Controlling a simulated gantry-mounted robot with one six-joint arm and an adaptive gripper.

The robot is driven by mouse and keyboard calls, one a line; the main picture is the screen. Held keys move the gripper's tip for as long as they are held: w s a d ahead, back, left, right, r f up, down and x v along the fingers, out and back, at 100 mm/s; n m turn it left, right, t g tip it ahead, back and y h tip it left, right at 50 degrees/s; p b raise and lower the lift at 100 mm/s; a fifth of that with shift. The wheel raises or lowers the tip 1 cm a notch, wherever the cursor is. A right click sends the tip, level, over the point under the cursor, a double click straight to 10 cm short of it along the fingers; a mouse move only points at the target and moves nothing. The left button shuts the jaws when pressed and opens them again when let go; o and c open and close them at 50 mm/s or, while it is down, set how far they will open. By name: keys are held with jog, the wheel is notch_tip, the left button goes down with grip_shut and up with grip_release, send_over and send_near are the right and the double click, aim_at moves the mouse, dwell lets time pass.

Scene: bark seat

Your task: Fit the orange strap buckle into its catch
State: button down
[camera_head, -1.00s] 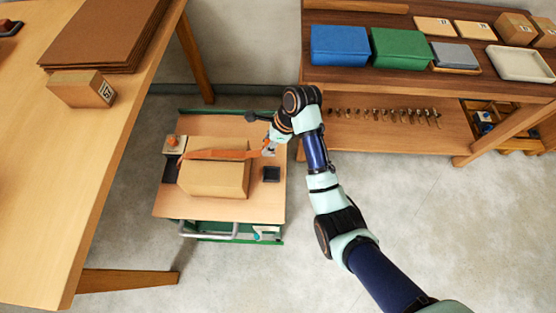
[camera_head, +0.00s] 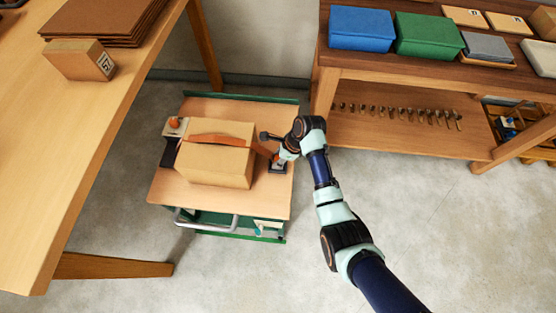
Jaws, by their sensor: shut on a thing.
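The orange strap (camera_head: 218,139) runs across the top of the cardboard box (camera_head: 213,166) and down past its right side to my gripper (camera_head: 275,160). My gripper is shut on the strap's buckle end, low beside the box's right side. The buckle itself is mostly hidden by the fingers. The dark catch (camera_head: 279,169) is on the cart top, right at the fingertips. I cannot tell whether the buckle is inside the catch or only over it.
The box stands on a green-framed cart (camera_head: 180,194) with a wooden top. A small mount with an orange knob (camera_head: 175,123) is at its left. A workbench (camera_head: 70,150) is at left; a shelf table (camera_head: 400,70) with blue and green bins is at back right.

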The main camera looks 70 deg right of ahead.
jog(key=shift+f, duration=0.1)
jog(key=shift+f, duration=0.25)
jog(key=c, duration=0.8)
grip_release()
jog(key=shift+r, duration=0.3)
jog(key=p+v, duration=0.6)
jog(key=v, duration=0.6)
jog(key=shift+d, duration=0.1)
